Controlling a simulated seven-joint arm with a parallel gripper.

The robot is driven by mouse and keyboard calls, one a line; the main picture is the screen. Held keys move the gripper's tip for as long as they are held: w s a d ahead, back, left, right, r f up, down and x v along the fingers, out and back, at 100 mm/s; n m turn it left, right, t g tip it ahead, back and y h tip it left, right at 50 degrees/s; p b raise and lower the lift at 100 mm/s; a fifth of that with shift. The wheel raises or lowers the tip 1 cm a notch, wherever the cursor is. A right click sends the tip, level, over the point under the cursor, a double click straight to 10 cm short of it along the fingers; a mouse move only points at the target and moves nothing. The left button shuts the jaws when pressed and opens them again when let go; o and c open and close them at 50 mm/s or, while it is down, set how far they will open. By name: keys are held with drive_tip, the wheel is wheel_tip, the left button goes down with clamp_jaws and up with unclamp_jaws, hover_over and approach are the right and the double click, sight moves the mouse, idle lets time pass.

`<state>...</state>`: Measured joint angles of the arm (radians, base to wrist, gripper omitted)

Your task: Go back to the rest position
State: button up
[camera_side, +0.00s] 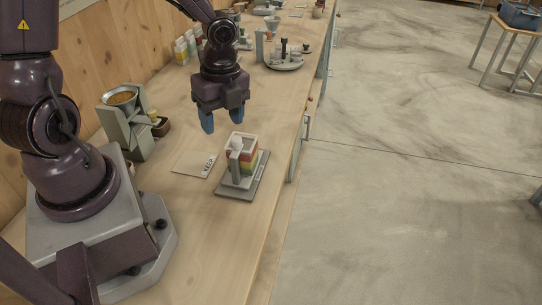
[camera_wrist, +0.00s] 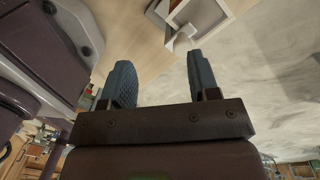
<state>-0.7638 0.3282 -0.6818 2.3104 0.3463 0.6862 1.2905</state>
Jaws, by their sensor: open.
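My gripper (camera_side: 224,119) is in the air above the wooden bench in the side view, its blue fingers pointing down and spread apart. In the wrist view my gripper (camera_wrist: 162,84) shows two blue fingers with an empty gap between them. The mixer's pale rim (camera_wrist: 228,17) shows at the top of the wrist view.
A flat card (camera_side: 195,163) lies left of the mixer. A grey-green hopper stand (camera_side: 124,118) with grain is on the left. A round grey stand (camera_side: 284,58) and several bottles (camera_side: 187,46) are further back. The bench's right edge (camera_side: 297,135) drops to open floor.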

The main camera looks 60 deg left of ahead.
drive_tip(key=s+d+r+n+t, duration=0.2)
drive_tip(key=s+r+n+t, duration=0.1)
drive_tip(key=r+n, duration=0.5)
drive_tip(key=s+d+r+n+t, duration=0.2)
drive_tip(key=s+r+n+t, duration=0.1)
drive_tip(key=r+n, duration=0.5)
wheel_tip(320, 180, up, 3)
drive_tip(key=shift+s+f+n+t, duration=0.15)
drive_tip(key=shift+s+n+t, duration=0.2)
drive_tip(key=shift+s, duration=0.45)
